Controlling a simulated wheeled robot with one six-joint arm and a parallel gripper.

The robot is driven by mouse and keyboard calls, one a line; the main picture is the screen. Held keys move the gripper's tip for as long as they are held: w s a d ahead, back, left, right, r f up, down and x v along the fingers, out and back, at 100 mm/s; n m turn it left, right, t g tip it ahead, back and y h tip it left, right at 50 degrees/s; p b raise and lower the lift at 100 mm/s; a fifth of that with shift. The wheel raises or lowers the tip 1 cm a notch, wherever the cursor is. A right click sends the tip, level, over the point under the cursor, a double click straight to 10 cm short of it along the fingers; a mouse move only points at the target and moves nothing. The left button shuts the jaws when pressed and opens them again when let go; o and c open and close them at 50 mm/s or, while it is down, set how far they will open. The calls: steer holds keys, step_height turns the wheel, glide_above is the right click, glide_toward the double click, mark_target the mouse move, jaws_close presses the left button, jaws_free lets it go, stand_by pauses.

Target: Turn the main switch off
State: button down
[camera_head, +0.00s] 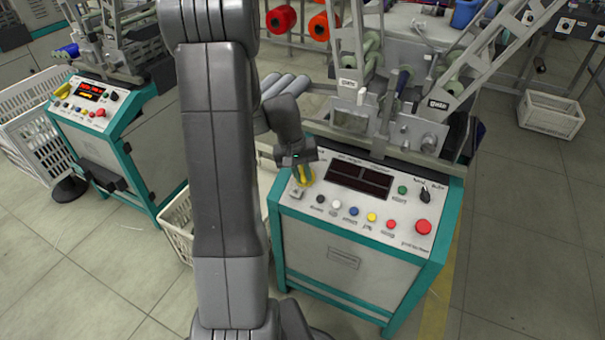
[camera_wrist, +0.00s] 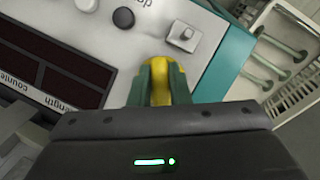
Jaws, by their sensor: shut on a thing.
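The main switch is a yellow handle (camera_head: 306,181) at the upper left corner of the near machine's control panel (camera_head: 408,230). My gripper (camera_head: 302,171) reaches down to it from above. In the wrist view, my gripper's green fingers (camera_wrist: 157,85) are shut on the yellow main switch (camera_wrist: 180,84), one on each side. The fingers cover much of the handle, so I cannot tell which position it points to. The panel's display (camera_head: 360,180) is dark.
Below the switch are a small metal toggle (camera_wrist: 183,37) and a row of coloured buttons, with a red mushroom button (camera_head: 424,227) at the right. A black knob (camera_head: 425,192) is at the upper right. A white crate (camera_wrist: 300,50) stands beside the panel. A similar machine (camera_head: 92,105) at left has a lit display.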

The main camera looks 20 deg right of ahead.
steer(key=c, duration=1.4)
jaws_free()
steer(key=shift+o, duration=0.2)
steer(key=p+v, duration=0.2)
steer(key=v, duration=1.1)
steer(key=shift+r+p, duration=0.4)
steer(key=b+x, duration=0.3)
steer(key=x, duration=1.1)
steer(key=shift+a, duration=0.1)
steer(key=shift+r, duration=0.1)
